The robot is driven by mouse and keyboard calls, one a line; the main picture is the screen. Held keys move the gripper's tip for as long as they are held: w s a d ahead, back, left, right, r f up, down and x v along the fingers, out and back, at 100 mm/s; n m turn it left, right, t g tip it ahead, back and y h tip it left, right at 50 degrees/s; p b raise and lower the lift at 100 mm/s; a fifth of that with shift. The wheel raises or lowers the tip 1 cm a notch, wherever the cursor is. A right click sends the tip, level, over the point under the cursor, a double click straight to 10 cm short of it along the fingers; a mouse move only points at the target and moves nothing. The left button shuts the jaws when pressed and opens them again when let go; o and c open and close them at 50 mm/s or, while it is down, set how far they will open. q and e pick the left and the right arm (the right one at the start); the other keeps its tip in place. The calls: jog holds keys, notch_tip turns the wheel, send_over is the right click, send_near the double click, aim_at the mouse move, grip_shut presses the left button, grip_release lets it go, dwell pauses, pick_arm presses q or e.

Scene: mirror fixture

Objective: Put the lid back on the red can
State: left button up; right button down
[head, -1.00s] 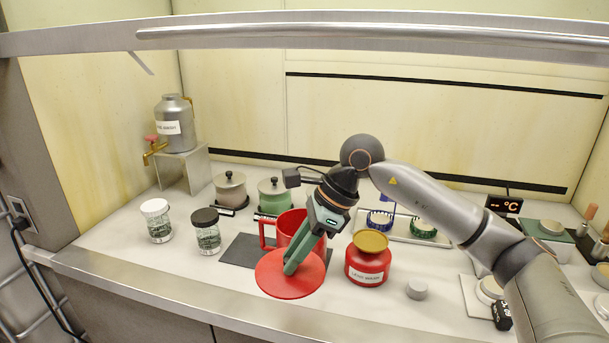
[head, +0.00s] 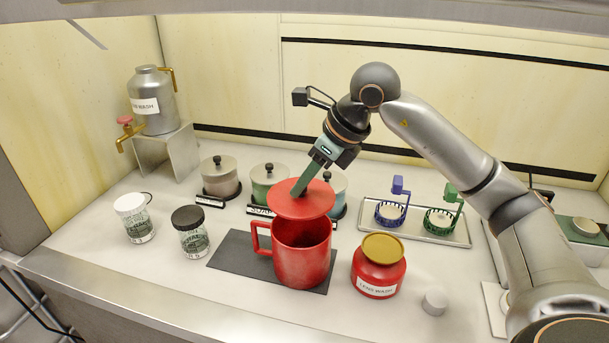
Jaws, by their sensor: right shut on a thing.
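The red can (head: 303,262), a wide vessel with a handle on its left, stands upright on a dark grey mat (head: 235,256). My right gripper (head: 303,189) is above the can, shut on the red lid (head: 300,205), a flat round disc. The lid is over the back part of the can's mouth and covers part of the opening from this view; the dark inside shows below its front edge. I cannot tell whether the lid touches the rim. My left gripper is not in view.
A red jar with a gold lid (head: 377,267) stands close right of the can. Lidded pots (head: 219,176) stand behind, two glass jars (head: 191,232) at left, and a tray (head: 425,232) with blue and green holders at back right. A small grey cylinder (head: 434,302) is front right.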

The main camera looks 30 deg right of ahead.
aim_at(312, 198)
jog(key=shift+f+b, duration=0.5)
jog(key=shift+f, duration=0.15)
notch_tip(312, 198, down, 5)
jog(key=b, duration=0.4)
jog(key=shift+r, duration=0.1)
jog(key=shift+r, duration=0.15)
dwell(0.4)
jog(key=shift+f, duration=0.2)
dwell(1.0)
jog(key=shift+c, duration=0.6)
grip_release()
dwell(0.3)
